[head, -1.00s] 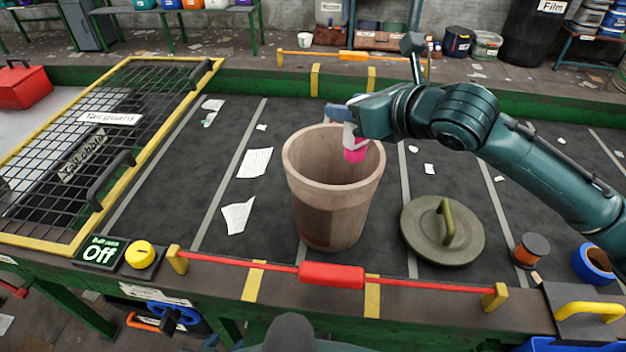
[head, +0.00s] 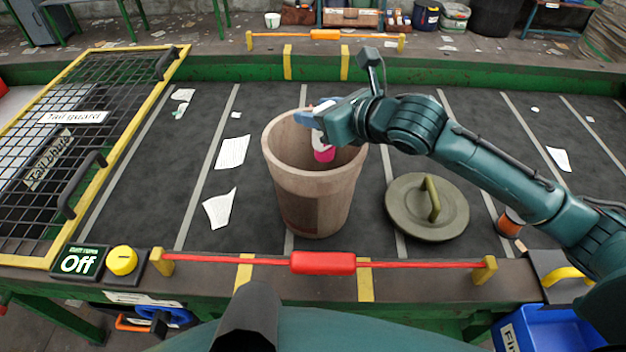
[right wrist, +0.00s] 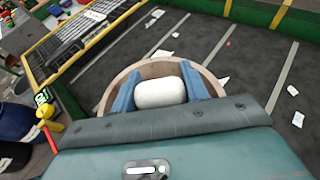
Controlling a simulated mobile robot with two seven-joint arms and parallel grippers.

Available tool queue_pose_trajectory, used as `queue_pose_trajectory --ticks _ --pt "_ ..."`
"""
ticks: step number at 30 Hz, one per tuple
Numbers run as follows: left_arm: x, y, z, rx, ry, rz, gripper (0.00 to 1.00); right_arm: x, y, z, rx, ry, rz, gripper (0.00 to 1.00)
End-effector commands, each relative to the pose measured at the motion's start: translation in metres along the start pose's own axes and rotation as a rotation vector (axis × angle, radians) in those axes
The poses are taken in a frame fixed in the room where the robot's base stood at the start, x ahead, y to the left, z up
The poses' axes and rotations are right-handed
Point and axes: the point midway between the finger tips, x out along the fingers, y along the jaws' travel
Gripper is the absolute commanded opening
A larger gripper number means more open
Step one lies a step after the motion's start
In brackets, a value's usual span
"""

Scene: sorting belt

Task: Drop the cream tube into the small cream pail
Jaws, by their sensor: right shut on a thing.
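The cream tube (head: 323,150) is white with a pink end that points down. My right gripper (head: 315,122) is shut on it, inside the rim of the pail. In the right wrist view the white end of the tube (right wrist: 160,93) sits between the blue fingers. The cream pail (head: 312,205) is an open, beige-brown tapered bucket standing upright on the belt, with a darker patch on its front. The tube's lower end is over the pail's opening; the pail's floor is hidden. My left gripper is not in view.
An olive lid (head: 408,222) with a handle lies on the belt (head: 390,110) right of the pail. Paper scraps (head: 232,152) lie left of it. A red bar (head: 322,263) runs along the front edge, and a yellow-framed mesh cover (head: 120,155) stands at left.

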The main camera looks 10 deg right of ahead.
Motion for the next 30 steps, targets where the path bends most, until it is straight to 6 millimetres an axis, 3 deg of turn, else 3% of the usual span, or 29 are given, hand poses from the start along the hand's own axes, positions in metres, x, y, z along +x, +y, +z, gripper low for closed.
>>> queue_pose_trajectory --ticks 8,9,17,26,30 --pt "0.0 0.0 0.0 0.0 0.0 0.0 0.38 0.0 0.0 -0.001 0.0 -0.001 0.0 0.22" --pt "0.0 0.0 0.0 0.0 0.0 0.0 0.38 0.0 0.0 -0.001 0.0 -0.001 0.0 0.48" --pt "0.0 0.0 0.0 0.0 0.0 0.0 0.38 0.0 0.0 -0.001 0.0 -0.001 0.0 0.69" --pt "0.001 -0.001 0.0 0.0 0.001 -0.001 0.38 -0.002 0.0 -0.001 -0.001 -0.001 0.0 0.7" --pt "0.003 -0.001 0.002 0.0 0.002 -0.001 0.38 -0.017 -0.001 -0.001 -0.004 -0.003 -0.001 0.7"
